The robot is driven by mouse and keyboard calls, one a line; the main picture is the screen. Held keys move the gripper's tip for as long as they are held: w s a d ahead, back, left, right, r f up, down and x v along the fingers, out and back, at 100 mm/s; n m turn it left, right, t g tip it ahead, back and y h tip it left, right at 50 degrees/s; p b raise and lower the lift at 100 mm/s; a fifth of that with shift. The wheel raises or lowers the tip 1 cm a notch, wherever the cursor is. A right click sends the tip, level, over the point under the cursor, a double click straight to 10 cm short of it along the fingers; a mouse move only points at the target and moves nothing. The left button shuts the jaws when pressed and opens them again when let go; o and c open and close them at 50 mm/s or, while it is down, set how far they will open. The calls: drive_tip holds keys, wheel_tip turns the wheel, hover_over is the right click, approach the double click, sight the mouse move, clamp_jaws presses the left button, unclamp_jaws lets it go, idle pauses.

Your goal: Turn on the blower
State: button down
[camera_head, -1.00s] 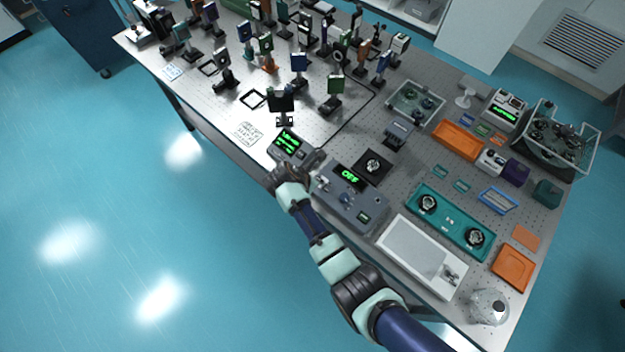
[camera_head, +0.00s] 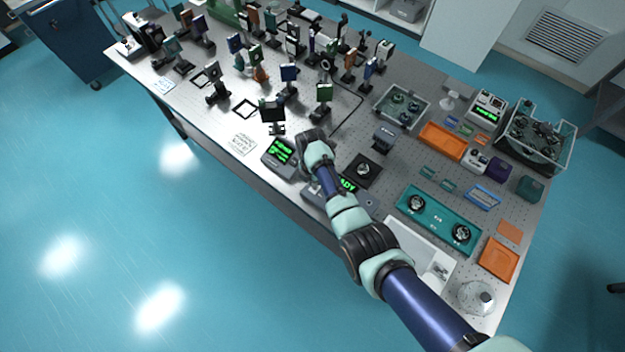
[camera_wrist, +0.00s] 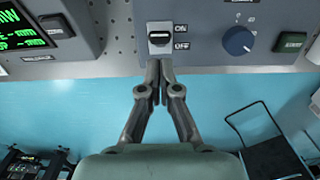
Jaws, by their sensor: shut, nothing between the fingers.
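A grey-blue control box (camera_head: 314,194) sits at the table's front edge, partly hidden by my arm in the head view. Its green display (camera_head: 347,186) shows letters ending in "ADY". In the wrist view, its front panel (camera_wrist: 205,50) has a switch (camera_wrist: 159,38) beside ON and OFF labels, a blue knob (camera_wrist: 238,41) and a green button (camera_wrist: 290,42). My gripper (camera_wrist: 159,64) is shut and empty, with its fingertips just below the switch in the picture. I cannot tell whether they touch it. The fingers are hidden in the head view.
A meter with a green display (camera_head: 281,151) stands left of the box. A black square platform (camera_head: 362,170) lies behind it. Several mounted optics fill the far left of the table. A teal tray (camera_head: 439,219) lies to the right.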

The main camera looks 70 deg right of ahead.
drive_tip(key=shift+r+p, duration=0.4)
drive_tip(key=shift+r, duration=0.2)
drive_tip(key=shift+w+a+r+p, duration=0.1)
drive_tip(key=shift+a+r+p, duration=0.05)
drive_tip(key=shift+p, duration=0.15)
wheel_tip(320, 180, up, 11)
drive_tip(key=p, duration=0.3)
drive_tip(key=shift+a+p, duration=0.15)
drive_tip(key=shift+p, duration=0.25)
drive_tip(key=shift+w+r, duration=0.1)
